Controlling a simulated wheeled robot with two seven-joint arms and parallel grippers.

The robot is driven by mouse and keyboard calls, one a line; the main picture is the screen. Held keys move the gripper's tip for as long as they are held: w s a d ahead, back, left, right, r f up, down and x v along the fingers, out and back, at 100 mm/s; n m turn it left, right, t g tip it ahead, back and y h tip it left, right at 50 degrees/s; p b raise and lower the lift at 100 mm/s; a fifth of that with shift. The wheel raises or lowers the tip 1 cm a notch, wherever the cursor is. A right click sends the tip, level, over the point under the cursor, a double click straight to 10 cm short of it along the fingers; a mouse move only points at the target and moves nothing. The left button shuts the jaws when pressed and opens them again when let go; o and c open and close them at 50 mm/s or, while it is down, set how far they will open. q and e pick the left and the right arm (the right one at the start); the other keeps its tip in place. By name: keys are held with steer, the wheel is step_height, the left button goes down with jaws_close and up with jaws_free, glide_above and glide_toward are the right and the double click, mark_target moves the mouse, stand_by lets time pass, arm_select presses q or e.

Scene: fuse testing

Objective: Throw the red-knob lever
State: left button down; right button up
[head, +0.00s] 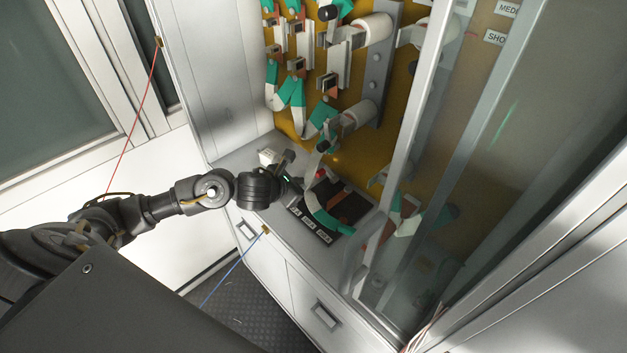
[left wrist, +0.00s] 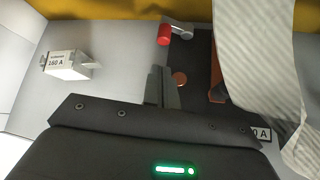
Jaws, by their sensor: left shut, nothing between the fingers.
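The red knob (left wrist: 164,35) shows at the top middle of the left wrist view, on the end of a short metal lever (left wrist: 182,29). A small red spot beside my gripper in the head view (head: 320,173) appears to be the same knob. My left gripper (left wrist: 162,88) is shut and empty, its fingertips pointing toward the knob with a visible gap. In the head view my left gripper (head: 290,180) reaches over the cabinet's bottom shelf, at the left edge of the dark base plate (head: 343,204). My right gripper is not in view.
A white block labelled 160 A (left wrist: 68,66) lies left of my fingers. A white-and-green curved strap (head: 322,212) crosses the plate on the right. Fuse holders and straps crowd the yellow back panel (head: 340,158). A glass door (head: 450,130) stands at the right.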

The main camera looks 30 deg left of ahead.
mark_target(312, 187)
arm_select(q)
steer(key=p+x, duration=0.1)
steer(key=x, duration=0.5)
steer(key=shift+d+r, duration=0.1)
steer(key=shift+w+f, duration=0.45)
steer(key=shift+w, duration=0.1)
steer(key=shift+w+d+f, duration=0.1)
steer(key=shift+w+f, duration=0.1)
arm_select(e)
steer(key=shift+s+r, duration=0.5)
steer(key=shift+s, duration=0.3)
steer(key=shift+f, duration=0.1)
